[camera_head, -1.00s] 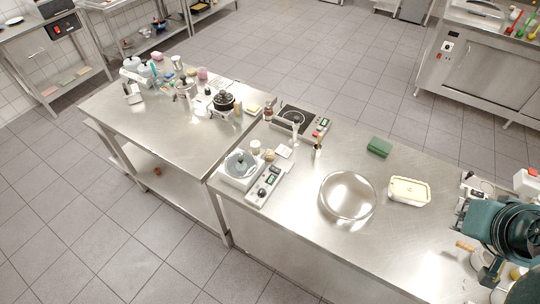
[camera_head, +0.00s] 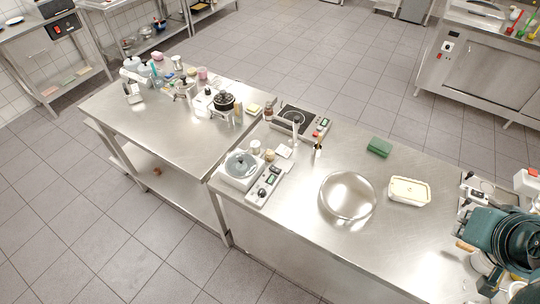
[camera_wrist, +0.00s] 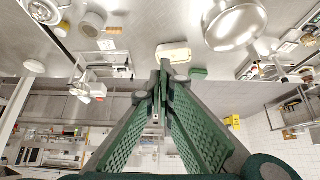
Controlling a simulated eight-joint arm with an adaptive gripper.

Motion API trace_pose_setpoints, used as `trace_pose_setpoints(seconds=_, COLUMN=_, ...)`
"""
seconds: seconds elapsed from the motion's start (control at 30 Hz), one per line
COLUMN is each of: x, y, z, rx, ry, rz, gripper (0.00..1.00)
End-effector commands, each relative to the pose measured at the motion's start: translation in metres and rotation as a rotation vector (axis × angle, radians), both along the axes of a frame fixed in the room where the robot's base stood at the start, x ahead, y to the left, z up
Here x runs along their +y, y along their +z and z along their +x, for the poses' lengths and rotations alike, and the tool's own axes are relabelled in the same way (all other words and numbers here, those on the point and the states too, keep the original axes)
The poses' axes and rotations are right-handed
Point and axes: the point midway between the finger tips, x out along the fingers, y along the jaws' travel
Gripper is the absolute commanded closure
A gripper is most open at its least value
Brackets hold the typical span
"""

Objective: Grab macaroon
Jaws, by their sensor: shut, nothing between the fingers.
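I cannot make out a macaroon for certain in either view. A small yellow thing (camera_wrist: 62,28) shows beside a steel pan at the upper left of the wrist view, too small to name. My gripper (camera_wrist: 160,72) has its green ribbed fingers brought together at the tips, with nothing between them. In the head view my dark green arm end is at the right edge, over the right end of the near counter (camera_head: 280,225); its fingertips are hard to make out there. The arm hides part of that counter end.
A steel bowl (camera_head: 347,194), a lidded cream container (camera_head: 409,191) and a green block (camera_head: 379,147) stand left of my arm. A white pot with a wooden handle (camera_wrist: 93,24) shows in the wrist view.

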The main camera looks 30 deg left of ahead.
Motion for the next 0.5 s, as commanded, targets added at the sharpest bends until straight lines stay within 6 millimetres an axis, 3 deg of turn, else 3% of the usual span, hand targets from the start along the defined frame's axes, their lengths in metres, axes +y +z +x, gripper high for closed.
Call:
trace_pose_setpoints(seconds=0.27, x=0.0000, y=0.0000, z=0.0000, rx=0.000, ry=0.000, rz=0.000, gripper=1.00)
trace_pose_setpoints(seconds=0.5, x=0.0000, y=0.0000, z=0.0000, rx=0.000, ry=0.000, rz=0.000, gripper=0.68)
